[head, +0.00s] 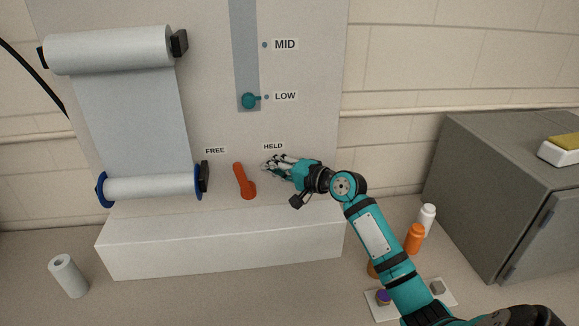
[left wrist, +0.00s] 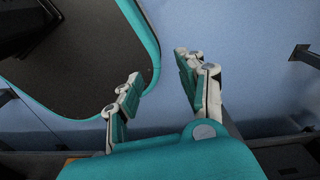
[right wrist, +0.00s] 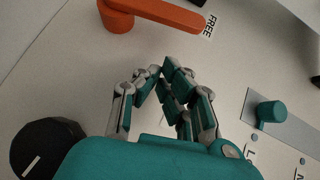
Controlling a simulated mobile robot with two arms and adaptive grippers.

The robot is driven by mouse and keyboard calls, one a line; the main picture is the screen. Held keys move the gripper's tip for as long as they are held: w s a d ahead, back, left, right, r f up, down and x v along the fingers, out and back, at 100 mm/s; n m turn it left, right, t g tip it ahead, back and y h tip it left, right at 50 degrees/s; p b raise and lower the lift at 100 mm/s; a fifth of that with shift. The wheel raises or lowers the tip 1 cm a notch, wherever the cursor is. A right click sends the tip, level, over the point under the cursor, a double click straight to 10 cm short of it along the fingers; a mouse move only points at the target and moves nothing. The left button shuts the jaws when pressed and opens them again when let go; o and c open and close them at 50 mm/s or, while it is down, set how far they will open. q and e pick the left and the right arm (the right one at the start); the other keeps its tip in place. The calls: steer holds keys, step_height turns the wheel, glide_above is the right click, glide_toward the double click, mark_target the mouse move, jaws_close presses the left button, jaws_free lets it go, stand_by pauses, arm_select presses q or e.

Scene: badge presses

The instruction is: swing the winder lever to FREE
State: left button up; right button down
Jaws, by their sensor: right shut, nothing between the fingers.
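The orange-red winder lever (head: 243,180) is on the pale panel, its pivot low and its arm leaning up and left, toward the FREE label (head: 215,150). In the right wrist view the lever (right wrist: 155,14) has its tip beside the FREE label (right wrist: 209,26). The HELD label (head: 273,146) is to the lever's right, just above my right gripper (head: 268,165). My right gripper is shut and empty, to the right of the lever and apart from it. My left gripper (left wrist: 160,72) is open and empty in the left wrist view, away from the panel.
A paper web runs between an upper roll (head: 110,50) and a lower roll (head: 150,186) at left. A teal slider knob (head: 249,101) sits at LOW. A white ledge (head: 220,245) juts out below. Bottles (head: 415,238) and a grey cabinet (head: 500,190) stand at right.

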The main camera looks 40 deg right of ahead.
mark_target(243, 170)
arm_select(q)
steer(key=shift+w+r+p, duration=0.35)
steer(key=shift+r+p, duration=0.35)
steer(key=shift+r, duration=0.2)
arm_select(e)
steer(key=a, duration=0.1)
steer(key=w+a, duration=0.1)
steer(key=a+f, duration=0.1)
steer(key=shift+w+a, duration=0.25)
steer(key=a+p, duration=0.1)
steer(key=p, duration=0.1)
steer(key=w+a+r+g+p, duration=0.1)
steer(key=a+p, duration=0.1)
steer(key=p, duration=0.1)
steer(key=shift+w+r+n+h+p, duration=0.1)
steer(key=shift+w+n+h+p, duration=0.1)
steer(key=shift+n+h+p, duration=0.2)
steer(key=shift+w+a, duration=0.1)
steer(key=shift+a, duration=0.15)
steer(key=shift+d+f, duration=0.25)
arm_select(q)
steer(key=r, duration=0.3)
steer(key=a+r, duration=0.1)
steer(key=r, duration=0.1)
steer(key=shift+w+r, duration=0.2)
steer(key=shift+r, duration=0.15)
